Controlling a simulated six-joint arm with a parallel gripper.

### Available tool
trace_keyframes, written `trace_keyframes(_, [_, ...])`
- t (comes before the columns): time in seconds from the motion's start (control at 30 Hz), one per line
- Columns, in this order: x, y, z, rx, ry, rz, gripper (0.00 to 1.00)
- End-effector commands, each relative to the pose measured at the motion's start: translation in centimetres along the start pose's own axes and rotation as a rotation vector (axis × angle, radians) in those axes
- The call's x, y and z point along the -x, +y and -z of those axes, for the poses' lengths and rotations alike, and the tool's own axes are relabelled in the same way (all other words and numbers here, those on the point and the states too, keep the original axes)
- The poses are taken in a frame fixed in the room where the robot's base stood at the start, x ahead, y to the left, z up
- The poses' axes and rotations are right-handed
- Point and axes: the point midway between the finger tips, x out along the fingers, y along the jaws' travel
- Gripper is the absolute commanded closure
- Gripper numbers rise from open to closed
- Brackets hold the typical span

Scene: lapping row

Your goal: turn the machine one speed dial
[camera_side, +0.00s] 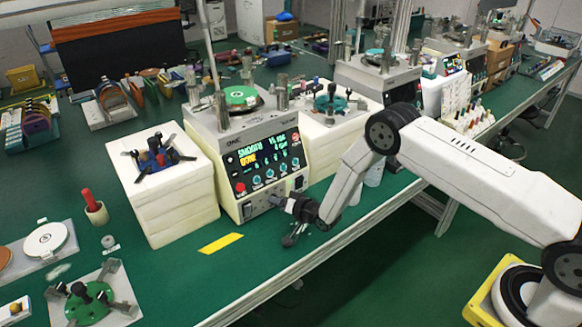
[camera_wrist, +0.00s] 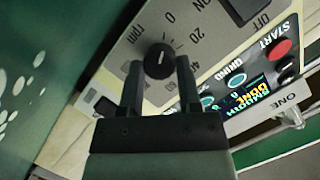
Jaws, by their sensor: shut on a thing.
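Machine one (camera_side: 240,128) is a grey box with a dark display panel and a green disc on top. Its label "ONE" shows in the wrist view (camera_wrist: 290,103). The speed dial (camera_wrist: 159,61) is a round black knob with a white pointer line, set in a printed scale marked 0, 20, 40 and "rpm". My gripper (camera_side: 283,203) is at the lower right of the machine's front, and its fingers are shut on the dial from both sides. In the side view the gripper hides the dial.
A red START button (camera_wrist: 282,48) and a dark OFF switch (camera_wrist: 240,8) sit on the same panel. A white block stack (camera_side: 165,190) with a dark blue part on top stands left of the machine. A yellow strip (camera_side: 220,243) lies on the green bench in front.

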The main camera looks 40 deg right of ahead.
Motion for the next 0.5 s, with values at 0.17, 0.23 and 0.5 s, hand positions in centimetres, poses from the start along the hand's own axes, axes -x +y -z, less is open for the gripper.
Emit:
trace_keyframes(0.17, [-0.01, 0.03, 0.01, 0.0, -0.001, -0.002, 1.0])
trace_keyframes(0.23, [-0.01, 0.03, 0.01, 0.0, -0.001, -0.001, 0.5])
trace_keyframes(0.5, [-0.01, 0.01, 0.0, -0.001, -0.001, 0.0, 0.21])
